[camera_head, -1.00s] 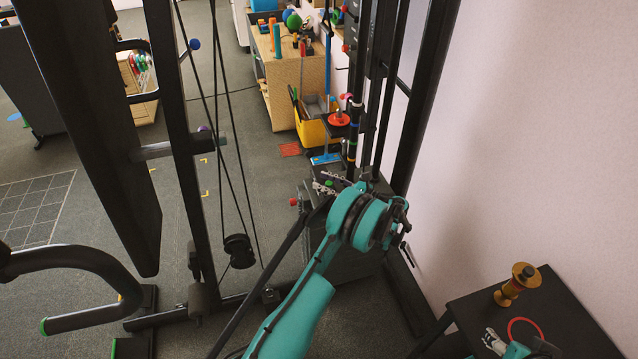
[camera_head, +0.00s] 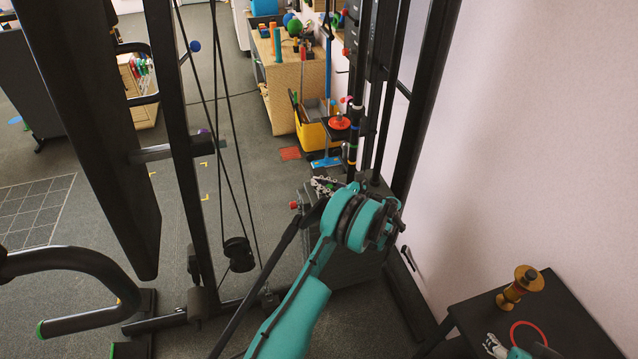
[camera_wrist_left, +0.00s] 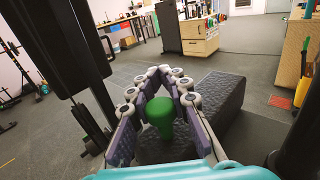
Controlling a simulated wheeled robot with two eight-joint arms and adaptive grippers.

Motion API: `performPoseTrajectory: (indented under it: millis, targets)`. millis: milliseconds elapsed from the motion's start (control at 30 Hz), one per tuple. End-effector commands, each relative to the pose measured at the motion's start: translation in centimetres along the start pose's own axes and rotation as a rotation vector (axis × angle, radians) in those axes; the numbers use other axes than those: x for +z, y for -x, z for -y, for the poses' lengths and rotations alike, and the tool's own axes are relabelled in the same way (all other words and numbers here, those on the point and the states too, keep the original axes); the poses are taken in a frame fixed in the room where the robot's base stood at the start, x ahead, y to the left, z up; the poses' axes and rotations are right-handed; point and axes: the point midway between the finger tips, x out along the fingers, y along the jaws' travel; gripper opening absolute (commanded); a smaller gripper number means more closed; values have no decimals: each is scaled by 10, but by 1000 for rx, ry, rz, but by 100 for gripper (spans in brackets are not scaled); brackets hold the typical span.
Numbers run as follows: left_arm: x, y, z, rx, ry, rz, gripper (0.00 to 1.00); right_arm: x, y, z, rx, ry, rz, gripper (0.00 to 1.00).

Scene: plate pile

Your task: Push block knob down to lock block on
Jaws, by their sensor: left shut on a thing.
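A green knob (camera_wrist_left: 160,113) stands between the grey finger links of my left gripper (camera_wrist_left: 168,74) in the left wrist view, and the gripper is shut on it. A dark block (camera_wrist_left: 222,100) lies just beyond and below the fingers. In the head view the left gripper (camera_head: 322,186) is over the dark block (camera_head: 352,268) at the foot of the machine, and my arm hides part of it. The knob does not show there now. Part of my right gripper (camera_head: 495,344) shows at the lower right edge; its fingers are cut off.
Black machine posts (camera_head: 190,170) and cables stand left of the arm. A black table (camera_head: 575,325) at the lower right holds a gold spool-shaped thing (camera_head: 520,286) and a red ring (camera_head: 528,336). A yellow bin (camera_head: 311,132) stands behind. Open floor lies to the left.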

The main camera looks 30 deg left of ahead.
Motion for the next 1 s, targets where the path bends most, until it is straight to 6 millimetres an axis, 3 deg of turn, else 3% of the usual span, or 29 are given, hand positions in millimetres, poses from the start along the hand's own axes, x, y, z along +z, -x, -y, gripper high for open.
performPoseTrajectory:
  millis: [100, 333, 367, 433, 767, 867, 1000]
  targets:
    - [-12, 0, 0, 0, 0, -1, 0, 0, 0, 0, 0, 0, 0, 59]
    - [-13, 0, 0, 0, 0, -4, 0, 0, 0, 0, 0, 0, 0, 59]
    - [-13, 0, -1, 1, 0, -4, 20, 0, 0, 0, 0, 0, 0, 59]
    - [-13, 0, -1, 1, 0, -3, 37, 0, 0, 0, 0, 0, 0, 59]
    - [-12, 2, 0, 0, 0, -1, 37, 0, 0, 0, 0, 0, 0, 59]
    - [-12, 12, 0, -2, 0, -1, 37, 0, 0, 0, 0, 0, 0, 59]
    - [-12, 39, 1, -5, 0, -1, 37, 0, 0, 0, 0, 0, 0, 59]
